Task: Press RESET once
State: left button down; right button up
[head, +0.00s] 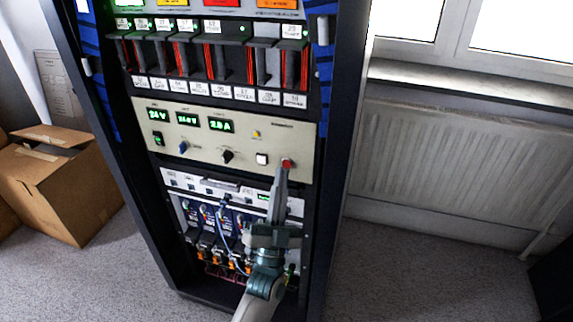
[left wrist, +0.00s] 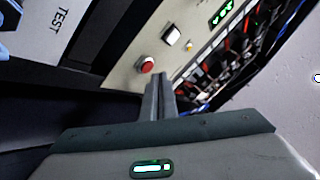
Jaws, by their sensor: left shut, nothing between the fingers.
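A beige control panel (head: 230,140) in the tall rack carries a red round button (head: 287,163) at its right end. A white square button (head: 262,159) is to the left of it. I cannot read which one is labelled RESET. My left gripper (head: 282,172) is shut and empty, its tips just below the red button in the head view. In the left wrist view the red button (left wrist: 147,65) and the white button (left wrist: 171,35) show beyond my gripper tips (left wrist: 158,79). The tips appear beside the red button; contact cannot be told. My right gripper is not in view.
The panel also has a black knob (head: 227,156), a blue knob (head: 183,147) and green displays (head: 188,119). Below are cables and connectors (head: 215,230). A light plate marked TEST (left wrist: 62,20) shows in the wrist view. A cardboard box (head: 65,180) stands left, a radiator (head: 450,150) right.

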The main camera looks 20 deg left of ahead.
pick_arm(q)
jog(key=shift+w, duration=0.8)
dwell(1.4)
jog(key=shift+s, duration=0.1)
jog(key=shift+s+p, duration=0.35)
jog(key=shift+s, duration=0.35)
jog(key=shift+s, duration=0.1)
dwell(0.3)
jog(key=s+p, duration=0.2)
jog(key=s, duration=0.2)
jog(key=shift+s+a, duration=0.1)
jog(key=shift+s, duration=0.3)
dwell(0.7)
